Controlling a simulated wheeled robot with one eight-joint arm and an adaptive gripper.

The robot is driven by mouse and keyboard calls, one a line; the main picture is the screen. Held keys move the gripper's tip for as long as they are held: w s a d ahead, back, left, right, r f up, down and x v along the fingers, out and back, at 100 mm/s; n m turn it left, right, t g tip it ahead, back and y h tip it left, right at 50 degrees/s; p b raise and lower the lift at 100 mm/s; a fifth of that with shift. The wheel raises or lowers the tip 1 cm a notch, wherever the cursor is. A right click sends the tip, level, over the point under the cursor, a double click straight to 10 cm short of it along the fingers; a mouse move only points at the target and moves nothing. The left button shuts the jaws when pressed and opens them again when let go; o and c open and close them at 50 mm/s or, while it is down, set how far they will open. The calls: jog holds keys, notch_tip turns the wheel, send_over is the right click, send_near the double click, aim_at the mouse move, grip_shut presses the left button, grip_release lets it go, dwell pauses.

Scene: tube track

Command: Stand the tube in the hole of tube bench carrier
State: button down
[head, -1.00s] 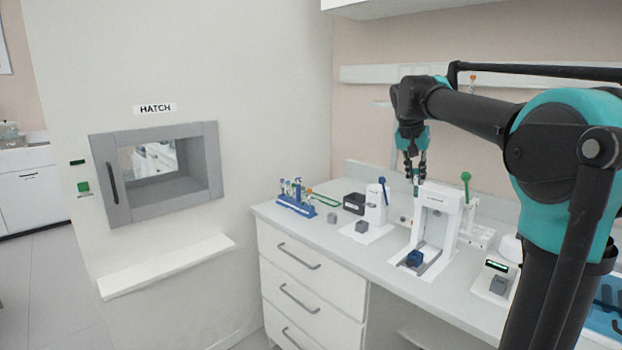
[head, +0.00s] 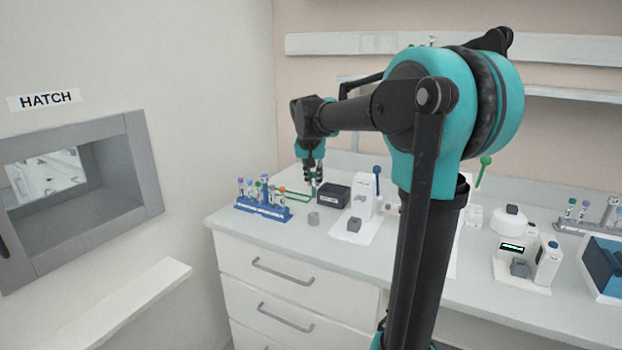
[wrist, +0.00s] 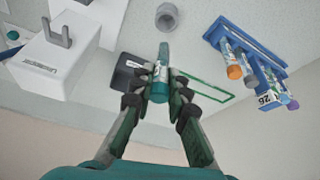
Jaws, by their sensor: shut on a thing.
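My gripper (head: 314,180) is shut on a tube (wrist: 161,72) with a teal cap, held between the fingertips in the wrist view. It hangs above the bench, in the head view near the black box and the green outline. A small grey round holder with a hole in its top (wrist: 167,16) stands on the bench, apart from the tube; I take it to be the tube bench carrier. It also shows in the head view (head: 314,218), in front of the black box. Its hole looks empty in the wrist view.
A blue rack (head: 262,209) with several capped tubes stands left of the grey holder. A black box (head: 333,195) and a white device with a blue-knobbed lever (head: 363,196) stand to the right. A green outline (wrist: 208,88) lies flat on the bench. The hatch (head: 70,190) is at left.

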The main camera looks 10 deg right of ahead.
aim_at(314, 196)
jog(key=shift+f, duration=2.55)
jog(key=shift+f, duration=0.6)
jog(key=shift+f, duration=0.3)
jog(key=shift+f, duration=0.55)
jog(key=c, duration=1.4)
grip_release()
jog(key=shift+s+r, duration=0.1)
jog(key=shift+r, duration=0.05)
jog(key=v, duration=1.1)
jog(key=shift+s+r, duration=0.2)
jog(key=shift+r, duration=0.15)
